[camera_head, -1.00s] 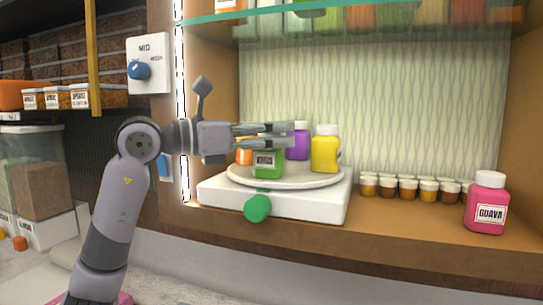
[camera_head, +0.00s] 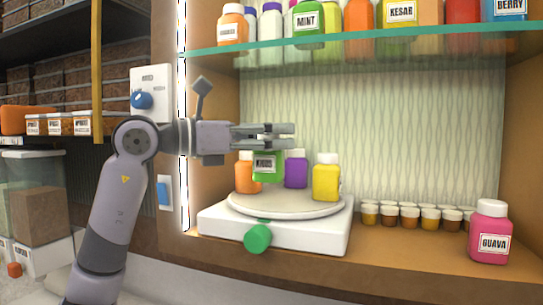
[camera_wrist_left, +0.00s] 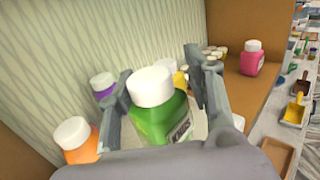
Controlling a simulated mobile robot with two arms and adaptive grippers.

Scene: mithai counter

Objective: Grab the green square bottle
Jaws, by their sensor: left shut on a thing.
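The green square bottle (camera_head: 267,168) with a white label is held by my left gripper (camera_head: 285,137), in front of the orange and purple bottles. Its base appears raised above the round turntable (camera_head: 285,204). In the left wrist view the green bottle (camera_wrist_left: 160,115) with its white cap stands between the two gripper fingers (camera_wrist_left: 160,95), which are shut on it. In the head view the fingers hide its cap. My right gripper is not in view.
An orange bottle (camera_head: 246,176), a purple bottle (camera_head: 296,170) and a yellow bottle (camera_head: 326,178) stand on the turntable. Small jars (camera_head: 408,217) and a pink guava bottle (camera_head: 489,232) are to the right. A glass shelf (camera_head: 370,42) with more bottles is above.

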